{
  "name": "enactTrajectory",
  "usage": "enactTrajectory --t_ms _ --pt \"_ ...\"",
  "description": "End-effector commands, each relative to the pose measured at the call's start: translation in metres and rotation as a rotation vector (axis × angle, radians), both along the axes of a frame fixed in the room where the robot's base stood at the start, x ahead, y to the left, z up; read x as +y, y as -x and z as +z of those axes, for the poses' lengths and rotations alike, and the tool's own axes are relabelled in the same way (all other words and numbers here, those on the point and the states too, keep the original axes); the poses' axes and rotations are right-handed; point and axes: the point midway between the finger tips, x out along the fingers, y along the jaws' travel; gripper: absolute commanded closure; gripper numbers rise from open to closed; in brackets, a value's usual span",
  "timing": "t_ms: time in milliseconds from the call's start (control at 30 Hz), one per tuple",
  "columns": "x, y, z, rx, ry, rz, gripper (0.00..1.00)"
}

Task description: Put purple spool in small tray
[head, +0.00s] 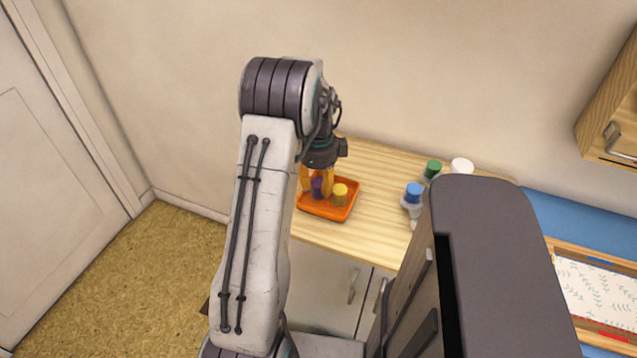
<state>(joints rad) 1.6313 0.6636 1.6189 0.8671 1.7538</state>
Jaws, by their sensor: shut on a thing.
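In the head view, the purple spool (317,187) is between the yellow fingers of my gripper (317,183), which is shut on it. The gripper points down over the left part of the small orange tray (325,211). The spool is over or inside the tray; I cannot tell whether it touches the tray floor. A yellow spool (340,194) stands in the tray just right of the gripper. My fingers hide part of the purple spool and the tray's back left side.
The tray is on a light wooden counter (375,165). To the right are a green spool (433,168), a blue spool (414,192) and a white round item (461,166). A wall stands behind. The counter between tray and blue spool is clear.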

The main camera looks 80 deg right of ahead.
Motion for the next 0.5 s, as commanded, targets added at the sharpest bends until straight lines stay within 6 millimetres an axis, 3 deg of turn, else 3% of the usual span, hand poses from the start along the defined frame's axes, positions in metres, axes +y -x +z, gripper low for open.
enactTrajectory --t_ms 367,400,500 --pt "0.0 0.0001 -0.0038 0.0 0.0 0.0 0.88" --pt "0.0 0.0001 -0.0028 0.0 0.0 0.0 0.63" --pt "-0.0001 0.0001 -0.0026 0.0 0.0 0.0 0.54"
